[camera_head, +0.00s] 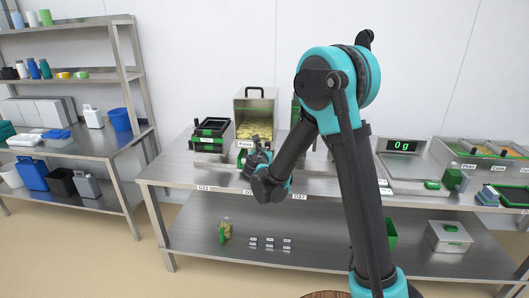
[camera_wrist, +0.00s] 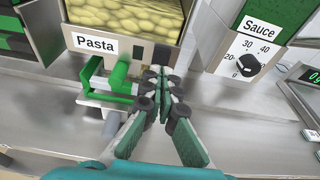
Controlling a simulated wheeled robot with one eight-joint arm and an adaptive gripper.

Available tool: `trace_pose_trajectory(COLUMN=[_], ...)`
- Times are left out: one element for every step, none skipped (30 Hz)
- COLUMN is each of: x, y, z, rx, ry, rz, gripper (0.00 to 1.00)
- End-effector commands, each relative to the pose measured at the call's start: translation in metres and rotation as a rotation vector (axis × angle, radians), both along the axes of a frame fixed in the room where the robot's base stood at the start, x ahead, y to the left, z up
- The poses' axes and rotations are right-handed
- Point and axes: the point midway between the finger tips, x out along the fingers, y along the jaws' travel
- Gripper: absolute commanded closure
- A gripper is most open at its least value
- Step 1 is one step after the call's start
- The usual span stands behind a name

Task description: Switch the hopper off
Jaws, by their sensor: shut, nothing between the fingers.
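The pasta hopper (camera_head: 241,106) stands on the steel bench, a box with pale yellow pasta inside and a black handle on its lid. In the wrist view its front shows a "Pasta" label (camera_wrist: 97,43), a green part (camera_wrist: 108,88) below, and a small dark square (camera_wrist: 162,54) to the label's right. The fingers partly cover the hopper's lower right front. In the head view my gripper (camera_head: 257,152) is in front of the hopper.
A "Sauce" dispenser (camera_wrist: 248,50) with a black dial stands right of the hopper. A black and green tray machine (camera_head: 211,130) stands to its left. A scale (camera_head: 402,147) reading 0 g and food bins (camera_head: 471,150) are farther right. A shelf rack (camera_head: 65,80) stands at left.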

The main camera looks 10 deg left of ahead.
Motion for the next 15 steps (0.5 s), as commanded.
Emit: trace_pose_trajectory(x=[-0.008, -0.013, -0.018, -0.022, -0.027, -0.032, -0.037, -0.042, -0.048, -0.052, -0.057, -0.062, -0.066, -0.07, -0.074], y=[0.001, 0.002, 0.002, 0.002, 0.002, 0.002, 0.003, 0.003, 0.003, 0.003, 0.003, 0.004, 0.004, 0.004, 0.004], z=[0.005, 0.007, 0.01, 0.012, 0.014, 0.017, 0.02, 0.022, 0.025, 0.028, 0.03, 0.033, 0.035, 0.037, 0.039], rx=[0.0, -0.001, -0.001, -0.001, -0.002, -0.001, -0.001, -0.001, 0.0, 0.0, 0.0, -0.001, -0.001, -0.001, -0.001], ry=[0.0, -0.001, -0.001, -0.001, -0.001, -0.001, -0.001, -0.001, -0.001, 0.0, 0.0, 0.0, -0.001, -0.001, -0.001], rz=[0.002, 0.003, 0.004, 0.004, 0.004, 0.003, 0.003, 0.004, 0.004, 0.003, 0.003, 0.004, 0.004, 0.004, 0.003], gripper=[1.0, 1.0, 1.0, 1.0, 1.0, 1.0, 1.0, 1.0, 1.0, 1.0, 1.0, 1.0, 1.0, 1.0, 1.0])
